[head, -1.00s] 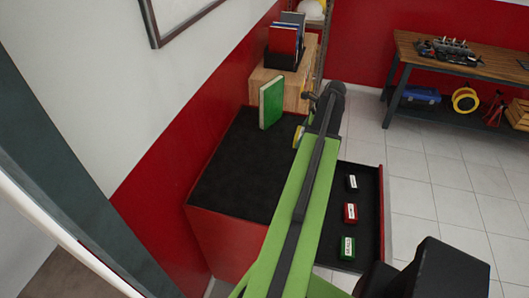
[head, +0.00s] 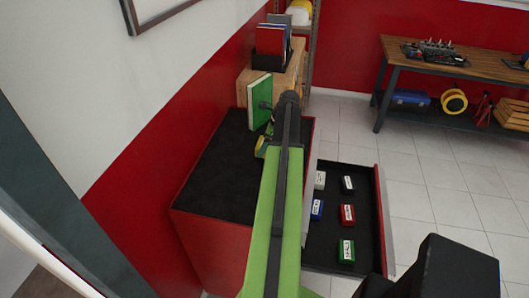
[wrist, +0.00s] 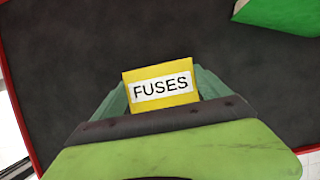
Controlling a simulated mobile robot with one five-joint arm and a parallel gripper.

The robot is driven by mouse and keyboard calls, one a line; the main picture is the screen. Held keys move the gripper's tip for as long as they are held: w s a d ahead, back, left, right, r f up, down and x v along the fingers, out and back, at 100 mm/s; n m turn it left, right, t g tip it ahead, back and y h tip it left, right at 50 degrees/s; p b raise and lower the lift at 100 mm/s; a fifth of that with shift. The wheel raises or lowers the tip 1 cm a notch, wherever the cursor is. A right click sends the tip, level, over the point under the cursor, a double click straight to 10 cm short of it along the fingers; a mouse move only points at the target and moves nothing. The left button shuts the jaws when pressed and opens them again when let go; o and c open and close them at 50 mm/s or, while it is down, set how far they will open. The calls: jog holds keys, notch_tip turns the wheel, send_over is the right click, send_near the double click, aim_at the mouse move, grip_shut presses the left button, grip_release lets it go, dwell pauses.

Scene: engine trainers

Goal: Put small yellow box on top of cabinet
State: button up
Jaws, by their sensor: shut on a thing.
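The small yellow box (wrist: 158,72), labelled FUSES, is held between the fingers of my gripper (wrist: 163,104). In the head view only a bit of yellow (head: 261,147) shows beside the end of my arm, partly hidden by it. The cabinet (head: 215,180) is red with a black top. My gripper is over this black top, which also fills most of the wrist view (wrist: 60,60). I cannot tell whether the box touches the top.
A green book (head: 260,100) stands upright at the far end of the cabinet top. An open drawer (head: 380,240) on the right holds several small boxes. The near part of the top is clear. A workbench (head: 460,68) stands at the back right.

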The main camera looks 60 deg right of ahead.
notch_tip(320, 180, down, 3)
jog(key=shift+r+b, duration=0.15)
jog(key=shift+b, duration=0.45)
jog(key=shift+r, duration=0.2)
jog(key=shift+f, duration=0.1)
jog(key=o, duration=1.3)
jog(key=p+v, duration=1.1)
jog(key=v, duration=0.1)
jog(key=shift+p, duration=0.3)
